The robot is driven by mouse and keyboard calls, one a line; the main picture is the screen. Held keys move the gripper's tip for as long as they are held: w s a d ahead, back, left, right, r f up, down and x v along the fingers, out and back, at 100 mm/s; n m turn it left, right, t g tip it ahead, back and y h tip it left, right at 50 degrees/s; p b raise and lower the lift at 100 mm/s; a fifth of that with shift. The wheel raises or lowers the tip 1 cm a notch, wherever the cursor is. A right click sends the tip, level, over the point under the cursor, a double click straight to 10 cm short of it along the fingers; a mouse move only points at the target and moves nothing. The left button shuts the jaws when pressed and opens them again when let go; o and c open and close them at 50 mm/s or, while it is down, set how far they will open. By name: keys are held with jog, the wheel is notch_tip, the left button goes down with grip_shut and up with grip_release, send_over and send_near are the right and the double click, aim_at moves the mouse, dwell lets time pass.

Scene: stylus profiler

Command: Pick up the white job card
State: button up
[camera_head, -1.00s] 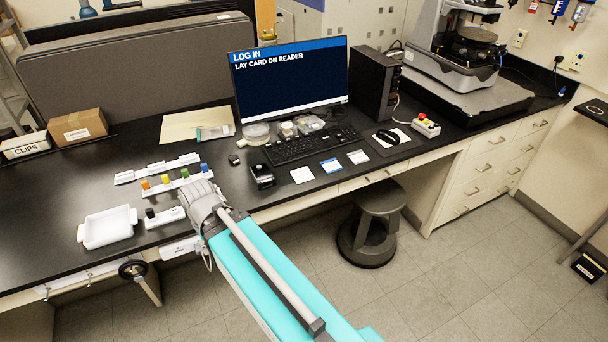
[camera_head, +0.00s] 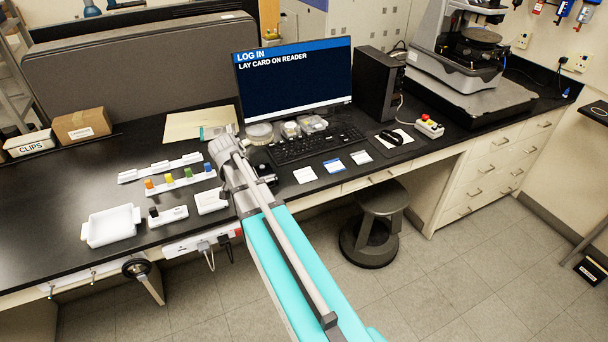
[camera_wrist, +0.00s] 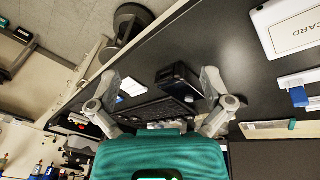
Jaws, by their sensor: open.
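Three flat cards lie in a row near the bench's front edge in the head view: a white one (camera_head: 305,174), a blue-and-white one (camera_head: 334,166) and another pale one (camera_head: 361,158). I cannot tell from their print which is the job card. My gripper (camera_wrist: 160,80) is open and empty in the wrist view, fingers spread above the bench. A white card (camera_wrist: 133,87) shows beyond the left finger's tip, with a black block-like device (camera_wrist: 178,80) between the fingers.
The keyboard (camera_head: 318,145) and monitor (camera_head: 293,80) stand behind the cards. A white piece marked CARD (camera_wrist: 290,27) lies near the front edge, left of my arm in the head view. A white tray (camera_head: 110,226) and stool (camera_head: 374,228) are nearby.

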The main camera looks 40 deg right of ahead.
jog(key=w+d+m+h, duration=0.1)
jog(key=w+d+m, duration=0.1)
jog(key=d, duration=0.4)
jog(key=w+d+r+m, duration=0.1)
jog(key=w+d+m, duration=0.1)
jog(key=d+m, duration=0.2)
jog(key=w+d+r+m+g+h, duration=0.1)
jog(key=w+d+m, duration=0.1)
jog(key=d, duration=0.7)
jog(key=shift+w+m+h, duration=0.15)
jog(key=shift+m+h, duration=0.15)
jog(key=shift+m, duration=0.6)
jog(key=b, duration=0.7)
send_near(305, 173)
jog(key=shift+x, duration=1.35)
jog(key=shift+f, duration=0.15)
jog(key=shift+b+x, duration=2.4)
jog(key=shift+x, duration=0.1)
jog(key=c, duration=1.1)
